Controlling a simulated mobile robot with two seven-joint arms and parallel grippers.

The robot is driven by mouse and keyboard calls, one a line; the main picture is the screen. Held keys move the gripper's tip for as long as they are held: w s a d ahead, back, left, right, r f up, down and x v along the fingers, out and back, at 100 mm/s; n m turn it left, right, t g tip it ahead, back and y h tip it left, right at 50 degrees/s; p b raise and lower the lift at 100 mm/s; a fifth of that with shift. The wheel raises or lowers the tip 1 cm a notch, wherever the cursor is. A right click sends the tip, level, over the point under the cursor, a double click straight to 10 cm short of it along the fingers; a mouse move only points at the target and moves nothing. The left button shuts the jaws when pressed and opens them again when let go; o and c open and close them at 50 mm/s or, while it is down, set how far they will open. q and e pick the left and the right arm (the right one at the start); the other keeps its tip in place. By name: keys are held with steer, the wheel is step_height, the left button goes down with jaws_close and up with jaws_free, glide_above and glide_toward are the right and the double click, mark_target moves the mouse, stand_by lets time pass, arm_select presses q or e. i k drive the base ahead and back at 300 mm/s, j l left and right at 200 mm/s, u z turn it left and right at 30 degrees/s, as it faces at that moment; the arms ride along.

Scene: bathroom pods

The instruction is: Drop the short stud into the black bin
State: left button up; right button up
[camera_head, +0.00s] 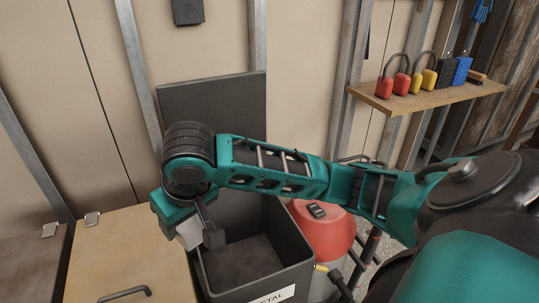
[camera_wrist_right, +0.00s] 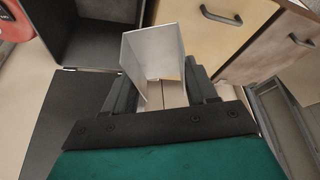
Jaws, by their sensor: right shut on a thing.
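The short stud (camera_wrist_right: 153,55) is a pale grey metal channel. My right gripper (camera_wrist_right: 160,88) is shut on it, and the stud stands out beyond the fingers in the wrist view. In the head view my right gripper (camera_head: 203,235) points down at the left edge of the black bin (camera_head: 287,240), with part of the stud (camera_head: 188,234) showing beside the fingers. The bin is open, with its dark lid (camera_head: 215,98) raised behind it. The visible part of its floor looks empty. A white label reading "METAL" is on its front. My left gripper is out of view.
A light wooden cabinet (camera_head: 130,250) with a black handle stands left of the bin. A red round container (camera_head: 322,235) stands on its right. A wall shelf (camera_head: 425,99) holds red and yellow padlocks and a blue item. Metal wall studs stand behind.

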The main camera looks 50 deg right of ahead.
mark_target(254, 278)
steer(key=z, duration=1.25)
steer(key=i+l+u, duration=0.1)
steer(key=u, duration=0.35)
steer(key=i+l+u, duration=0.25)
steer(key=u, duration=0.25)
